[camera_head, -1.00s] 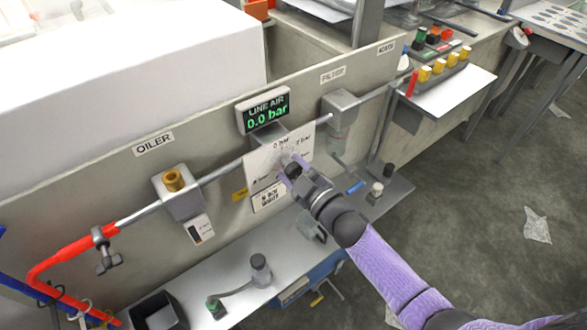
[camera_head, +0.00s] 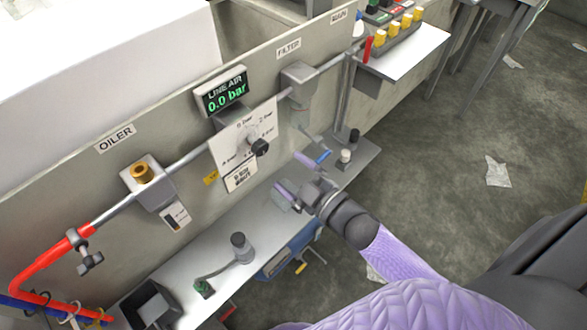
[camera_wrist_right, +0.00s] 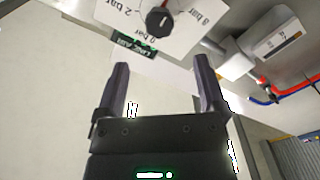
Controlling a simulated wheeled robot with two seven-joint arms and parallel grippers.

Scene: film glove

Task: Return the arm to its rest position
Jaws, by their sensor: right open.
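My right gripper (camera_head: 296,178) is open and empty in the head view, over the shelf and in front of the wall panel. Its two fingers also show apart in the right wrist view (camera_wrist_right: 160,85). The black regulator knob (camera_head: 259,147) on its white dial plate (camera_head: 226,150) is up and left of the gripper, apart from it. The knob also shows beyond the fingertips in the right wrist view (camera_wrist_right: 159,22). My left gripper is in neither view.
The line air display (camera_head: 222,94) reads 0.0 bar. The oiler (camera_head: 146,180), a red pipe (camera_head: 40,272) and the filter (camera_head: 303,84) line the panel. Below is a metal shelf (camera_head: 200,262) with a black bin (camera_head: 150,306). Open floor (camera_head: 450,150) lies at right.

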